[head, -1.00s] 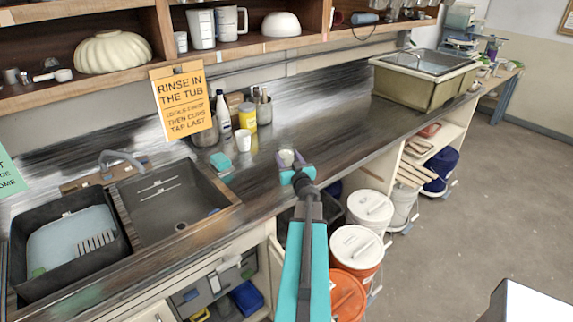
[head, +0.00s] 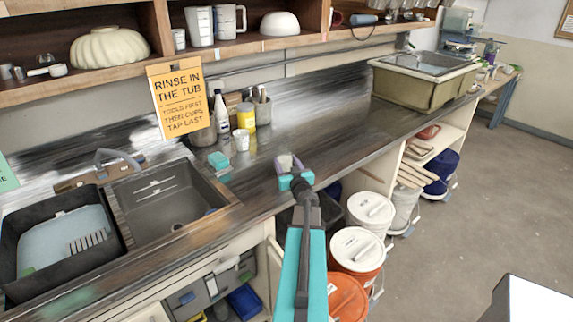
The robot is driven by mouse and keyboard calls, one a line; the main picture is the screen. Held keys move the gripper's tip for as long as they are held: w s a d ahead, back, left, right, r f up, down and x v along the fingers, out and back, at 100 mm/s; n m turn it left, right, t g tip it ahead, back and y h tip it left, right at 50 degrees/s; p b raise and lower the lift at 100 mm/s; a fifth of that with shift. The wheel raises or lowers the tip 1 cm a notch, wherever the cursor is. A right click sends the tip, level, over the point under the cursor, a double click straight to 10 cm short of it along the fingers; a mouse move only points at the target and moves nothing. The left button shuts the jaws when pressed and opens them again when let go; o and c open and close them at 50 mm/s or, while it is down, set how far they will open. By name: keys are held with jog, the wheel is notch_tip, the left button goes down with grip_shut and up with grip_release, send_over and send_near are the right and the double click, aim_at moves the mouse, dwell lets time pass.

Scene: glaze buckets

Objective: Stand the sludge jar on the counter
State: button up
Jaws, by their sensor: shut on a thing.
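My gripper (head: 288,167) is at the end of my teal arm, over the front part of the dark counter (head: 330,139). The jar looks roughly upright. Its lower part is hidden by the gripper, so I cannot tell whether it touches the counter.
A white cup (head: 242,139), a yellow-labelled jar (head: 246,115) and a teal sponge (head: 218,160) stand left of my gripper. The sink (head: 170,198) is farther left, a tub (head: 422,82) at back right. Lidded buckets (head: 357,249) stand below. The counter right of my gripper is clear.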

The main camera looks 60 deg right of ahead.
jog(key=o, duration=1.4)
jog(key=shift+f, duration=0.1)
jog(key=shift+r, duration=0.2)
jog(key=shift+b+v, duration=0.9)
jog(key=shift+v, duration=3.65)
jog(key=shift+s+r+p, duration=0.1)
jog(key=shift+p, duration=0.3)
jog(key=p+v, duration=0.1)
jog(key=p, duration=0.2)
jog(key=shift+s+a, duration=0.25)
jog(key=shift+a, duration=0.05)
jog(key=shift+s+a+p, duration=0.3)
jog(key=shift+s+p, duration=0.05)
jog(key=shift+p, duration=0.45)
jog(key=shift+s, duration=0.1)
